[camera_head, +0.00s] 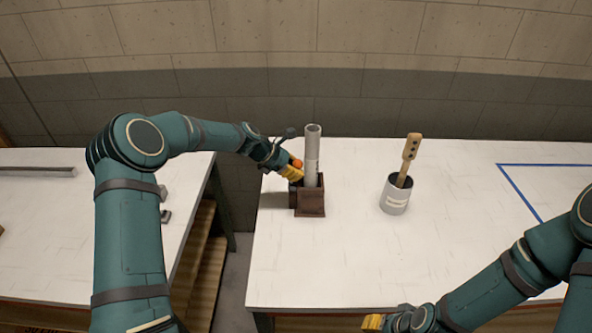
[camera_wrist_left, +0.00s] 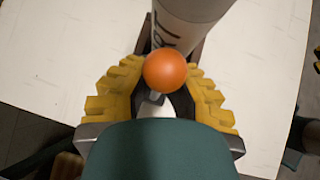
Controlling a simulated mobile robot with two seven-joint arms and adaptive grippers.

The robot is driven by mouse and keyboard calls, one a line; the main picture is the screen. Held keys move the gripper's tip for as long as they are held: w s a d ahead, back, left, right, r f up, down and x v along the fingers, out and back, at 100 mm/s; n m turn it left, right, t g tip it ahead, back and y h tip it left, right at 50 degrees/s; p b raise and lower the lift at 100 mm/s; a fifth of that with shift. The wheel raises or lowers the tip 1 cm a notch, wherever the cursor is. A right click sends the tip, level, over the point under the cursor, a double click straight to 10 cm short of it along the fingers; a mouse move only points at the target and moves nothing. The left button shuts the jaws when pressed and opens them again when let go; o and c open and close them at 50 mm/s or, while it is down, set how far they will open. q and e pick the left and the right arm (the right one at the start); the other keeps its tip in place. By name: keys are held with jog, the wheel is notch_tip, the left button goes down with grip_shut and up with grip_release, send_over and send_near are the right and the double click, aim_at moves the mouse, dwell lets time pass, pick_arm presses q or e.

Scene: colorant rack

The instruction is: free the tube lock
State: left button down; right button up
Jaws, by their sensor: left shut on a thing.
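A grey tube (camera_head: 312,155) stands upright in a dark brown holder (camera_head: 311,205) on the white table. An orange ball-shaped knob (camera_wrist_left: 165,69), likely part of the tube lock, shows between the yellow fingers of my left gripper (camera_wrist_left: 163,88). The knob also shows in the head view (camera_head: 297,163), just left of the tube. My left gripper (camera_head: 291,173) is shut on the knob beside the holder. The lock's lower parts are mostly hidden by the gripper. My right gripper (camera_head: 374,322) is at the table's front edge; its fingertips are too small to read.
A grey can (camera_head: 395,197) with a wooden-handled tool (camera_head: 409,156) stands right of the holder. A blue outline (camera_head: 517,192) marks the table's right part. A gap separates this table from the left one (camera_head: 40,230). The front middle of the table (camera_head: 320,260) is clear.

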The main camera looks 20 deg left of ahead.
pick_arm(q)
jog(key=shift+w+r, duration=0.1)
jog(key=shift+r, duration=0.1)
jog(key=shift+s+a+f+n+t+h+b, duration=0.15)
jog(key=shift+a+t+h+b, duration=0.45)
jog(key=shift+a+h+b, duration=0.65)
jog(key=shift+s+a+n+t+h+b, duration=0.3)
jog(key=shift+a+t+h+b, duration=0.4)
jog(key=shift+h, duration=1.05)
jog(key=shift+s+a+f+n+t+h+b, duration=0.15)
jog(key=shift+a+t+h+b, duration=0.4)
jog(key=shift+h+b, duration=0.75)
jog(key=shift+a+r, duration=0.1)
jog(key=shift+r, duration=0.05)
jog(key=c, duration=0.7)
grip_release()
jog(key=shift+s, duration=0.2)
jog(key=shift+o, duration=0.2)
jog(key=shift+f, duration=0.2)
